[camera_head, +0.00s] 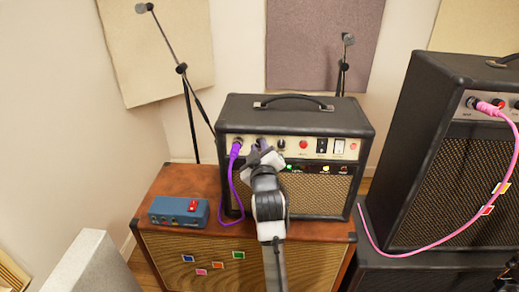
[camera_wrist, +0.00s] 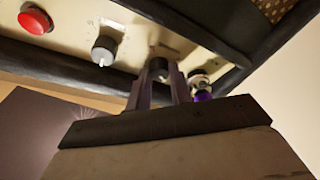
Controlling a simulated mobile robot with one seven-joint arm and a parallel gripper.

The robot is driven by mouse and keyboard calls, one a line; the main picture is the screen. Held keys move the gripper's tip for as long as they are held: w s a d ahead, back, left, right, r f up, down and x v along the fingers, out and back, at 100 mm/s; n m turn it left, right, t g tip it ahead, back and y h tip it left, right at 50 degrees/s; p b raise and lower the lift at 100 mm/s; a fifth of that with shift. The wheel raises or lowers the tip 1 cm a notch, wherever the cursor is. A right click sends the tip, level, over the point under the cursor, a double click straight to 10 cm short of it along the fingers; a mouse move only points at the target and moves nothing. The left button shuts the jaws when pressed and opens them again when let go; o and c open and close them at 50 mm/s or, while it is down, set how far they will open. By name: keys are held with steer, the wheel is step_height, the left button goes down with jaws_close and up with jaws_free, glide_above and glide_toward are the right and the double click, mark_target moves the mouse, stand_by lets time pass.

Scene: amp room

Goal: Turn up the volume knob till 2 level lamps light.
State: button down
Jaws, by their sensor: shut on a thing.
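The small black amp (camera_head: 350,122) stands on a wooden cabinet, with a cream control panel (camera_head: 315,148). My gripper (camera_head: 262,150) is at the left part of this panel and hides the knob there. In the wrist view my gripper (camera_wrist: 157,88) has its fingers on both sides of a dark knob (camera_wrist: 158,68), closed on it. The panel's label is too small to read. Below the panel a green lamp (camera_head: 289,167) glows. A yellow lamp (camera_head: 325,168) and an orange one (camera_head: 343,169) show to its right. My gripper may hide other lamps.
A purple cable (camera_head: 232,180) is plugged in just left of my gripper. Another knob (camera_head: 281,145) and a red button (camera_head: 303,145) sit to its right. A blue box (camera_head: 178,212) stands on the wooden cabinet (camera_head: 185,255). A larger amp (camera_head: 430,150) stands at right.

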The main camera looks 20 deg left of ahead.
steer(key=shift+m+t, duration=0.3)
steer(key=shift+m, duration=0.7)
steer(key=c, duration=1.5)
jaws_free()
steer(key=shift+c, duration=0.2)
steer(key=r+b+v, duration=0.1)
steer(key=b+v, duration=0.2)
steer(key=v, duration=1)
steer(key=shift+s+f, duration=0.4)
steer(key=shift+s, duration=0.1)
